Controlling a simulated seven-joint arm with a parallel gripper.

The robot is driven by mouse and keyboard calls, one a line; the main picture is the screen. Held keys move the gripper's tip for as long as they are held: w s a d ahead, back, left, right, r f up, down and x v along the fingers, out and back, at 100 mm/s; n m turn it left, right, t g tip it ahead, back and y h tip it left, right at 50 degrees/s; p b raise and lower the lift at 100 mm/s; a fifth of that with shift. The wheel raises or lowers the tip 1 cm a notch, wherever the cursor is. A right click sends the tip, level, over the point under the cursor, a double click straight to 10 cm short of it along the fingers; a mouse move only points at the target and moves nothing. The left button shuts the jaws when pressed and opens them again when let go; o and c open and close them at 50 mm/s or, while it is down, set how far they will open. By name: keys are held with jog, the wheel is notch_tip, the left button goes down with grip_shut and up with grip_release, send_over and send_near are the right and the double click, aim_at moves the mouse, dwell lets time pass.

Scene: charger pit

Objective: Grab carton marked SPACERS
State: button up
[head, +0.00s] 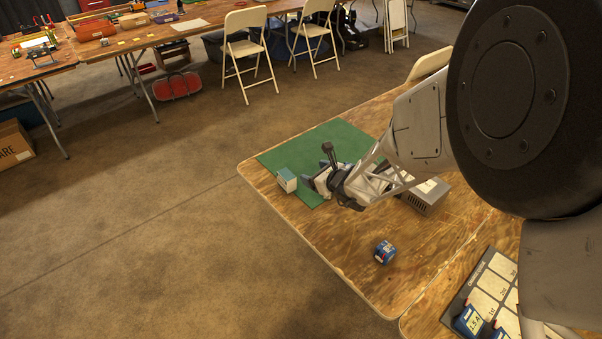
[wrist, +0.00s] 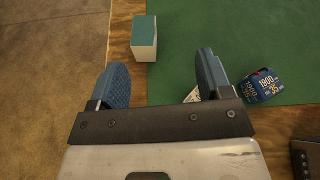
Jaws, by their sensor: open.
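My gripper (head: 317,181) is low over the mat, just right of the carton in the head view. In the wrist view my gripper (wrist: 161,70) has its two blue fingers spread wide with nothing held. The carton lies beyond the fingertips, nearer the left finger, apart from both.
A blue battery pack (wrist: 264,87) lies right of the right finger, and a blue pack (head: 385,252) sits on bare wood. A charging board (head: 488,289) lies lower right. The table edge runs close left of the carton.

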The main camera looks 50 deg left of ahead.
jog(key=m, duration=0.2)
send_near(287, 177)
jog(key=shift+t, duration=0.3)
jog(key=x, duration=0.2)
jog(key=f+x, duration=0.1)
jog(key=x, duration=0.1)
jog(key=shift+d, duration=0.2)
jog(key=shift+x, duration=1.25)
jog(key=shift+a, duration=0.15)
jog(key=shift+x, duration=2.45)
jog(key=shift+w, duration=0.1)
jog(key=c, duration=1)
